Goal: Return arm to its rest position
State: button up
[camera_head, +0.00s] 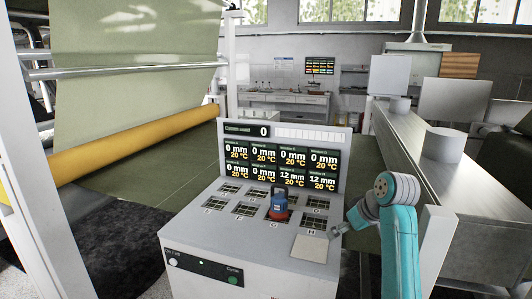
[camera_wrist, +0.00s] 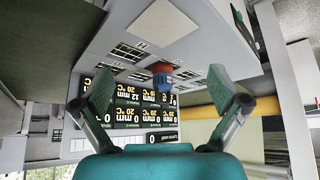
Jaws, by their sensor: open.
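My teal arm (camera_head: 397,235) is bent at the right of the console in the head view. My gripper (camera_wrist: 162,85) is open and empty in the wrist view, its two green fingers spread wide. The console (camera_head: 220,245) has a sloped top with several grilled windows. A blue object with red parts (camera_head: 278,204) stands on it near G, apart from my gripper. It also shows in the wrist view (camera_wrist: 162,78), upside down and beyond the fingers. A pale square sheet (camera_head: 309,248) lies over the spot by H and shows in the wrist view (camera_wrist: 159,27).
A display panel (camera_head: 280,160) stands at the console's back. A yellow roller (camera_head: 135,148) and a hanging green sheet (camera_head: 135,60) are at the left. A grey machine with a long metal top (camera_head: 430,150) stands close behind my arm at the right.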

jog(key=s+a+f+m+t, duration=0.1)
jog(key=s+f, duration=0.3)
jog(key=f, duration=0.7)
jog(key=s+a+f+m+t, duration=0.1)
jog(key=s+f, duration=0.4)
jog(key=f, duration=0.6)
jog(key=s+f+m+t+h, duration=0.1)
jog(key=s+f, duration=0.4)
jog(key=s, duration=0.3)
jog(key=s+f+m+t+h, duration=0.1)
jog(key=s+f, duration=0.5)
jog(key=s, duration=0.2)
jog(key=s+a+r+m+t+h, duration=0.1)
jog(key=s+t, duration=0.2)
jog(key=s, duration=1.7)
jog(key=s+r+t, duration=0.2)
jog(key=s+r, duration=1.2)
jog(key=s, duration=0.2)
jog(key=shift+s+a, duration=0.15)
jog(key=shift+r, duration=0.1)
